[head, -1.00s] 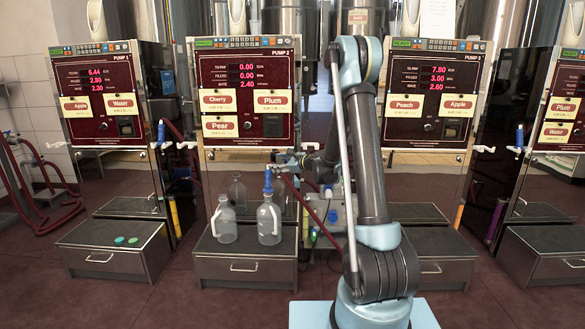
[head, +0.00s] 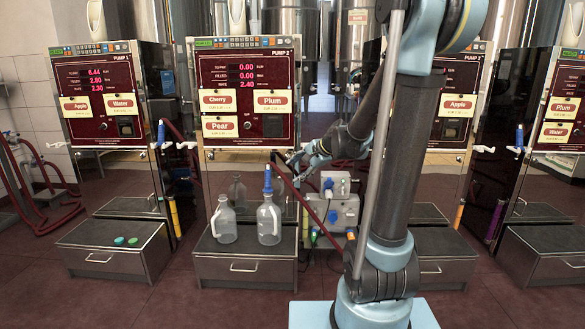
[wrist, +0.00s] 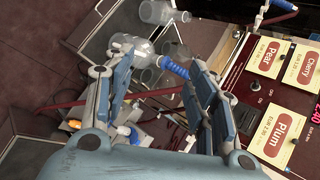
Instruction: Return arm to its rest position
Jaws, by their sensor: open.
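My gripper (head: 291,160) is open and empty in front of pump 2's lower right edge in the head view, above and to the right of the jugs. In the wrist view my gripper (wrist: 152,68) shows its two blue-padded fingers spread apart. A clear jug (head: 268,222) with a blue nozzle (head: 268,180) in its neck stands upright on pump 2's platform. The jug (wrist: 130,46) and nozzle (wrist: 172,65) show beyond the fingers in the wrist view, seemingly apart from them. A second clear jug (head: 225,221) stands to its left.
Pump 2 (head: 246,90) stands behind the jugs, with pump 1 (head: 110,95) to its left. A grey socket box (head: 338,207) stands right of the platform (head: 222,262). Two green discs (head: 126,240) lie on pump 1's platform. Red hoses hang nearby.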

